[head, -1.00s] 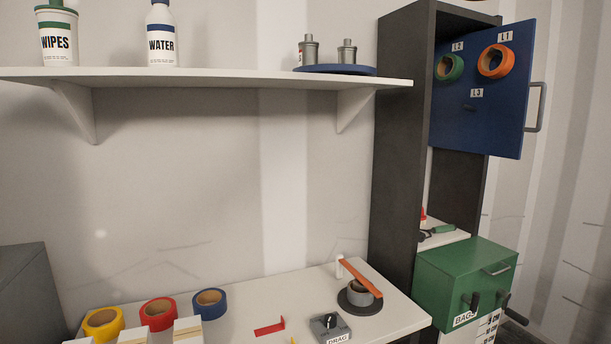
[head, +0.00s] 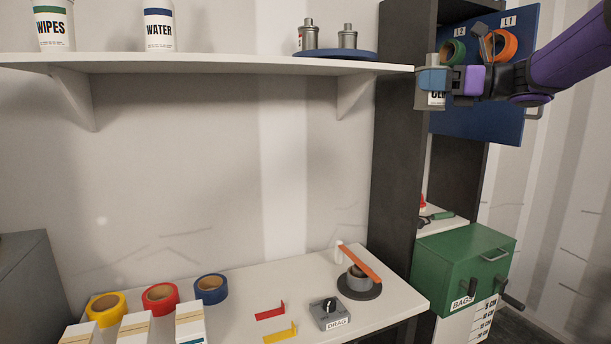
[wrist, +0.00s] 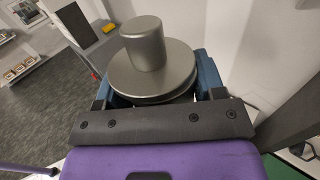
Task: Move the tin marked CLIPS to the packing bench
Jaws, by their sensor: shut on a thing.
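My gripper (head: 432,80) is in the upper right of the head view, in front of the blue door panel. It is shut on a tin (head: 437,99) with a white label. Part of the lettering, which looks like "CL", shows beside the finger; the rest is hidden. In the wrist view the tin (wrist: 150,70) is a grey metal canister with a round knob on its lid, held upright between blue fingers. It is held in the air beside the shelf's right end. I cannot identify the packing bench for certain.
A white shelf (head: 230,65) holds WIPES (head: 52,28), WATER (head: 158,30) and a blue turntable (head: 335,54) with two grey canisters. The dark cabinet (head: 395,150) with its open blue door (head: 480,122) is close by. Below are tape rolls (head: 160,297), a DRAG box (head: 330,313) and a green box (head: 463,270).

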